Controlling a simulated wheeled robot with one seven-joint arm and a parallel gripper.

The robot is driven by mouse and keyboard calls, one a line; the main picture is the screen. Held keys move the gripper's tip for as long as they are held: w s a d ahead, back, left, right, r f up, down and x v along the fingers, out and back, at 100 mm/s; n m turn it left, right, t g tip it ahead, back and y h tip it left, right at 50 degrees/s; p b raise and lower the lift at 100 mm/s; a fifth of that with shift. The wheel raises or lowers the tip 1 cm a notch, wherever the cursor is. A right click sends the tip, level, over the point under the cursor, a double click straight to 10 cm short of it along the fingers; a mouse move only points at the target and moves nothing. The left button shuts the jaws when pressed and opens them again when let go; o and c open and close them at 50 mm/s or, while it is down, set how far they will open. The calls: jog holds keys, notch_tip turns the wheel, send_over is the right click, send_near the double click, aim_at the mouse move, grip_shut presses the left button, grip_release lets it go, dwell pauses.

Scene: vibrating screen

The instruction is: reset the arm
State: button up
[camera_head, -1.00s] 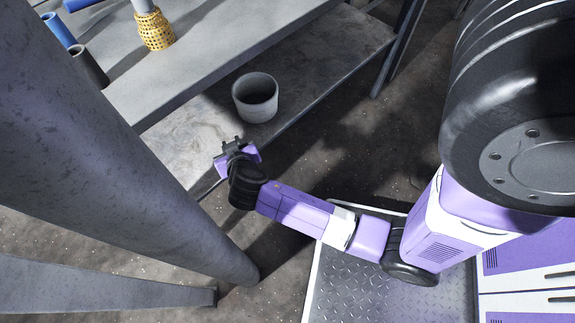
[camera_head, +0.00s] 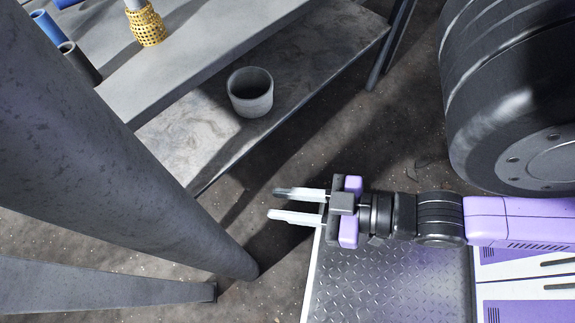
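My gripper (camera_head: 272,203) is at the middle of the head view, above the floor and the front edge of my metal base plate. Its two pale fingers point left and are apart, with nothing between them. My arm comes in from the right edge, with the purple link and the dark wrist joints in line behind the gripper. The gripper is clear of the shelf and the cup on it.
A grey cup (camera_head: 250,92) stands on the lower shelf (camera_head: 180,140). A yellow perforated cylinder (camera_head: 147,27) and blue (camera_head: 48,27) and dark (camera_head: 79,61) tubes are on the upper shelf (camera_head: 200,50). A thick grey post (camera_head: 110,140) stands at left. Bare floor lies between.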

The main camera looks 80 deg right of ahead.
jog(key=shift+r, duration=0.2)
notch_tip(320, 180, up, 16)
jog(key=p, duration=1.6)
jog(key=shift+r+p, duration=0.25)
jog(key=shift+p, duration=0.1)
